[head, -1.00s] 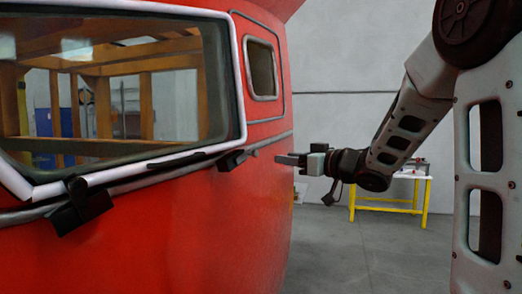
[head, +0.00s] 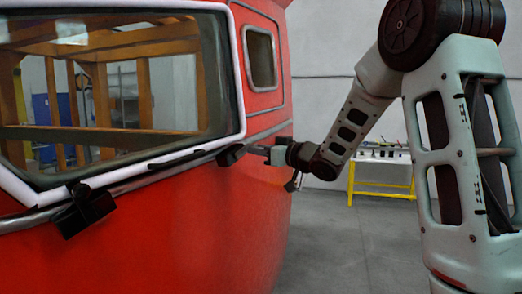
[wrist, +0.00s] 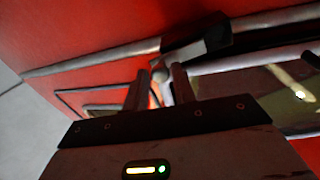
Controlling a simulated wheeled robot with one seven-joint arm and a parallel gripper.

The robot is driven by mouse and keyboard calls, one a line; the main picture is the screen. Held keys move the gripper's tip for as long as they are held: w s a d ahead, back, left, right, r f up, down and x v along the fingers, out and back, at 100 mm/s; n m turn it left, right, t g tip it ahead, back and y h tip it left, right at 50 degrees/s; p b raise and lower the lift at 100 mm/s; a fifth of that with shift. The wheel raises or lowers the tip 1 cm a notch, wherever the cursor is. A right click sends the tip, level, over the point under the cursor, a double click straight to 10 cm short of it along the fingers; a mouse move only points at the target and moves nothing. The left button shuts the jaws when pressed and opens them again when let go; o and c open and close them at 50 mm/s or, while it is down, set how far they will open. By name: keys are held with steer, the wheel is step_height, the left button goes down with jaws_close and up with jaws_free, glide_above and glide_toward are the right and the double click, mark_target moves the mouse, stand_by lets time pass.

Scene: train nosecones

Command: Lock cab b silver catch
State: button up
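My gripper (head: 258,150) reaches the side of the red cab (head: 180,225), beside the black block (head: 231,155) at the windscreen's lower right corner. In the wrist view my gripper (wrist: 158,82) has its two fingers apart. A small silver round knob (wrist: 160,75), which looks like the silver catch, shows between the fingertips. The black block (wrist: 197,45) lies just beyond the right finger. I cannot tell whether either finger touches the knob. In the head view the knob is hidden by the gripper.
A second black block (head: 85,210) sits at the windscreen's lower left, with a silver rail (head: 135,186) between the blocks. A side window (head: 262,60) is above the gripper. A yellow-legged table (head: 382,187) stands behind; the grey floor to the right is open.

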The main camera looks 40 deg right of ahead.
jaws_close()
steer(key=shift+b, duration=0.3)
steer(key=n+b, duration=0.3)
steer(key=a+r+n+y+b, duration=0.1)
steer(key=n+b, duration=0.2)
steer(key=b, duration=0.1)
steer(key=r+n+y+b, duration=0.1)
steer(key=n+b, duration=0.2)
steer(key=n, duration=0.1)
steer(key=shift+s+a+r+b, duration=0.2)
steer(key=shift+a+b, duration=0.1)
steer(key=shift+a, duration=0.1)
steer(key=n+b, duration=0.1)
steer(key=n, duration=0.1)
steer(key=a+n+y+b, duration=0.1)
steer(key=b, duration=0.1)
steer(key=n+b, duration=0.1)
steer(key=n, duration=0.1)
steer(key=shift+s+a+r+n+g, duration=0.25)
steer(key=shift+s+r+n+g, duration=0.05)
steer(key=shift+r+g, duration=0.1)
steer(key=shift+s+a+r+n+g+y+b, duration=0.15)
steer(key=shift+a+n+y+b, duration=0.1)
steer(key=shift+n+b, duration=0.5)
steer(key=shift+s+a+f+n+g+y+b, duration=0.15)
steer(key=shift+a+n+b, duration=0.25)
steer(key=shift+n, duration=0.5)
steer(key=shift+a+r+n+g+y+b, duration=0.1)
steer(key=shift+a+r+n+y+b, duration=0.1)
steer(key=shift+n+b, duration=0.6)
